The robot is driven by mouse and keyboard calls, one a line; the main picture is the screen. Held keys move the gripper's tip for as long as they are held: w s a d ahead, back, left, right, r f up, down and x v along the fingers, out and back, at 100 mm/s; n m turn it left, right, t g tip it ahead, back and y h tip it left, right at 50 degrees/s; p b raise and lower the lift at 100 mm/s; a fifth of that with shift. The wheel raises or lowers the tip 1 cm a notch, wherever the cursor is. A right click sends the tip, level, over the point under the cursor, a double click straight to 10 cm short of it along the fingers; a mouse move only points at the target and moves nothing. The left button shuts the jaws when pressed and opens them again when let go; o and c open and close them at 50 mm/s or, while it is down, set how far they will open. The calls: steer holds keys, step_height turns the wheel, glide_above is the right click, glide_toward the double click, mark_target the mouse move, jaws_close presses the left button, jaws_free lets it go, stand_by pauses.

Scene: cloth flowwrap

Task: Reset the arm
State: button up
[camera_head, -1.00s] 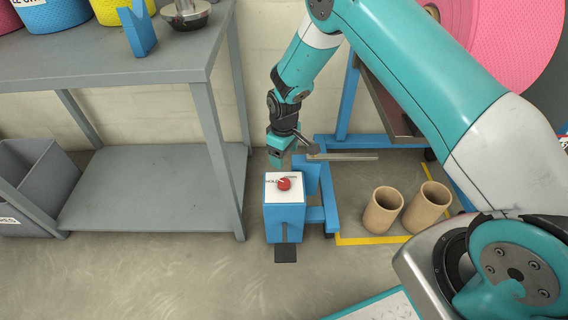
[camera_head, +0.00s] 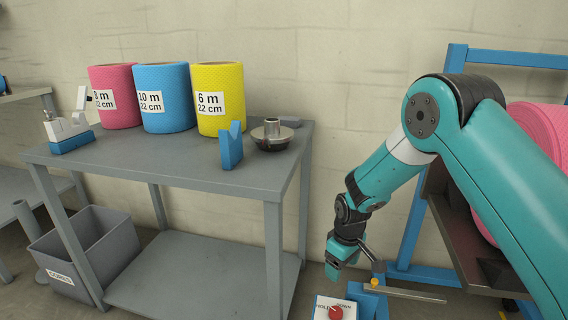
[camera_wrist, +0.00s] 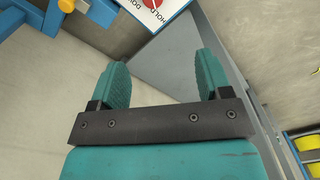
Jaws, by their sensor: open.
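My arm reaches in from the right in the head view and hangs down toward the blue stand. My gripper (camera_head: 336,270) is at its lower end, just above the white panel with a red knob (camera_head: 336,312). In the wrist view my gripper (camera_wrist: 162,76) has its two teal fingers apart with nothing between them. The white sign panel (camera_wrist: 137,9) shows beyond the fingers at the top, with part of the red knob.
A grey table (camera_head: 190,168) at left bears pink, blue and yellow rolls (camera_head: 220,95), a blue V-block (camera_head: 231,147) and a metal hub (camera_head: 272,134). A grey bin (camera_head: 90,250) is below. A blue frame with a large pink roll (camera_head: 545,130) stands at right.

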steer(key=s+a+r+y, duration=0.1)
steer(key=s+a+r, duration=0.1)
steer(key=s+r, duration=0.5)
steer(key=s+a+r+y, duration=0.1)
steer(key=s+a+r, duration=0.15)
steer(key=r, duration=0.85)
steer(key=s+r+y, duration=0.1)
steer(key=s+r, duration=0.4)
steer(key=s, duration=0.6)
steer(key=s+r+y, duration=0.1)
steer(key=s+r, duration=0.4)
steer(key=s, duration=0.5)
step_height(320, 180, up, 28)
steer(key=p, duration=2.8)
steer(key=shift+w+d+r+m+p, duration=0.15)
steer(key=shift+d+r+m+p, duration=0.1)
steer(key=shift+d+m+p, duration=0.1)
